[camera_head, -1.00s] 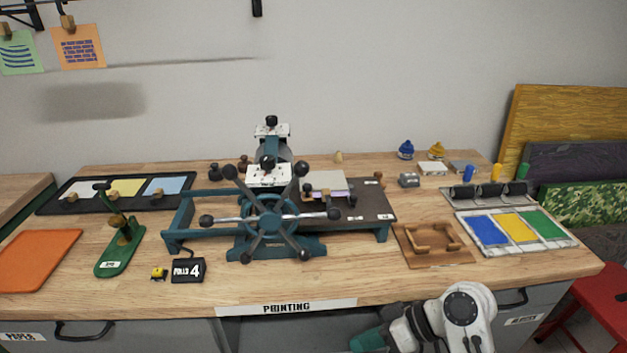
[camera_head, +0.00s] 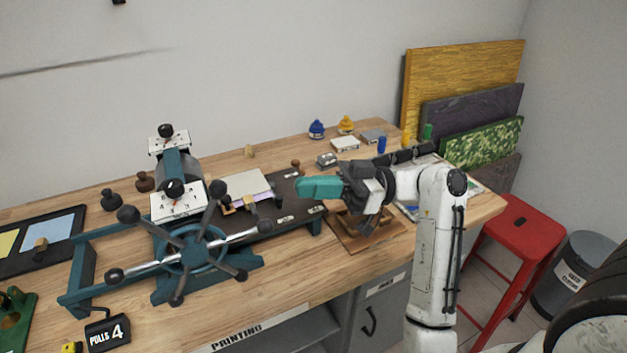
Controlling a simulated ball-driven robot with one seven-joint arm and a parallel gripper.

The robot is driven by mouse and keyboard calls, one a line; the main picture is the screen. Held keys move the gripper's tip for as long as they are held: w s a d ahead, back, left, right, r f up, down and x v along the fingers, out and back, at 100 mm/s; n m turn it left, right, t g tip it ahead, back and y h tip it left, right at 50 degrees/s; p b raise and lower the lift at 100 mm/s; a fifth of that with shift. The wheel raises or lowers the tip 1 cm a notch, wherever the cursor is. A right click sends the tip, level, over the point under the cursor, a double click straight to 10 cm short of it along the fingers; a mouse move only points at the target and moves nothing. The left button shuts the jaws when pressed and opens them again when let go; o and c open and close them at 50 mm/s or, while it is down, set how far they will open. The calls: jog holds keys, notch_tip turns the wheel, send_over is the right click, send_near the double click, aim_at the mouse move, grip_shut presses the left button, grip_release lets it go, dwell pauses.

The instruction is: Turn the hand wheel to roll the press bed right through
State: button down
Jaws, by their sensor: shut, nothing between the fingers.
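The teal hand wheel (camera_head: 192,250) stands at the front of the press, with several dark spokes ending in round black knobs and a pale bar across it. The dark press bed (camera_head: 287,204) extends to the right of the roller, carrying a light plate (camera_head: 243,184) near the roller. The teal press frame (camera_head: 85,275) reaches out bare on the left. My gripper (camera_head: 303,188), with teal fingers, is shut and empty. It appears over the right part of the bed, pointing left, apart from the wheel. Its height above the bed is hard to tell.
A wooden tray (camera_head: 385,238) lies partly behind my arm. A black "PULLS 4" counter (camera_head: 107,333) stands front left. Blue (camera_head: 316,129) and yellow (camera_head: 346,125) pots stand at the back. A red stool (camera_head: 518,232) is beside the table.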

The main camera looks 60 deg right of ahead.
jog(key=p+x, duration=0.2)
jog(key=x, duration=0.8)
jog(key=shift+a+p, duration=0.15)
jog(key=shift+p, duration=0.15)
jog(key=shift+w, duration=0.1)
jog(key=shift+r, duration=0.1)
